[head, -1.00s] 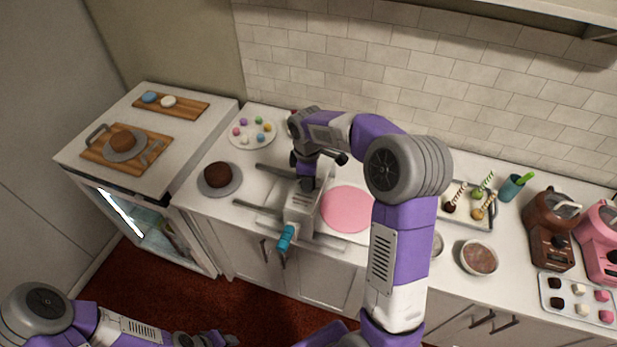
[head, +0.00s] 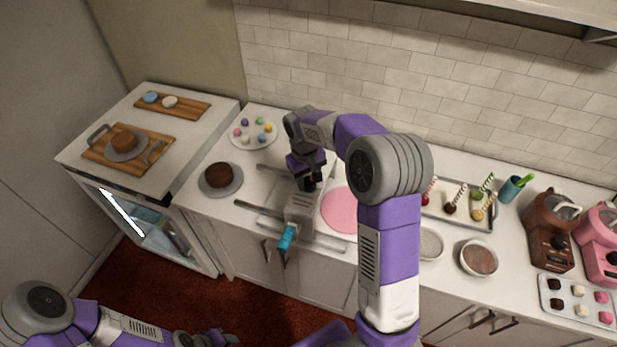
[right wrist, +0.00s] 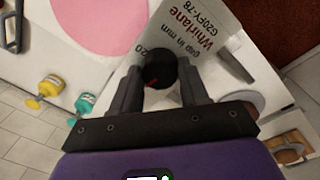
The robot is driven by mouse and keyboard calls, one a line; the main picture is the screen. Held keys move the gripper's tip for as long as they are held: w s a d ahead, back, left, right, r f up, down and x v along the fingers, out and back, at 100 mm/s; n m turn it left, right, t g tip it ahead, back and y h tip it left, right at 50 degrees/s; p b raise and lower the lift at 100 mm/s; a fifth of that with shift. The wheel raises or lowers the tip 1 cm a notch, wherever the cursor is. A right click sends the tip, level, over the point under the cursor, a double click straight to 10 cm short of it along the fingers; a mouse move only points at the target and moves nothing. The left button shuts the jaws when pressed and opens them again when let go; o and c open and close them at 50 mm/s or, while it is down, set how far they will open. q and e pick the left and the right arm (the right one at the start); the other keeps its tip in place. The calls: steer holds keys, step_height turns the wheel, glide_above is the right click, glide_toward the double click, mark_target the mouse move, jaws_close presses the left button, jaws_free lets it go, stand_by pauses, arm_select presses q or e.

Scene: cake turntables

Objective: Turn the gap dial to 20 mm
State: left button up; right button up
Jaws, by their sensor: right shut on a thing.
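The grey machine (head: 299,212) stands on the counter with a blue-gripped handle (head: 287,237) at its front. In the right wrist view its pale panel (right wrist: 205,38) reads "Whirlane" and "gap in mm", with a "20" beside the round black gap dial (right wrist: 160,68). A small red mark shows on the dial's near side. My right gripper (right wrist: 160,88) is shut on the dial, one finger on each side. In the head view the right gripper (head: 312,184) is over the machine and hides the dial. My left gripper (head: 222,338) is low at the bottom edge, its jaws unclear.
A pink round sheet (head: 338,212) lies right of the machine. A chocolate cake (head: 220,175) on a plate and a plate of coloured balls (head: 253,140) stand to the left. A bowl (head: 479,258) and a brown mixer-like machine (head: 552,236) stand to the right.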

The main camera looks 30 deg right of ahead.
steer(key=m, duration=0.3)
steer(key=shift+w+r+m+p, duration=0.15)
steer(key=shift+m+p, duration=0.15)
steer(key=shift+m, duration=0.1)
steer(key=m+p, duration=0.1)
steer(key=m, duration=0.3)
steer(key=shift+m+g, duration=0.3)
steer(key=m+p, duration=0.1)
steer(key=m, duration=0.3)
steer(key=shift+d, duration=0.1)
steer(key=shift+w+m+y+p, duration=0.1)
steer(key=shift+m+y+p, duration=0.35)
steer(key=shift+m, duration=1.35)
steer(key=o, duration=1.1)
steer(key=shift+c, duration=0.2)
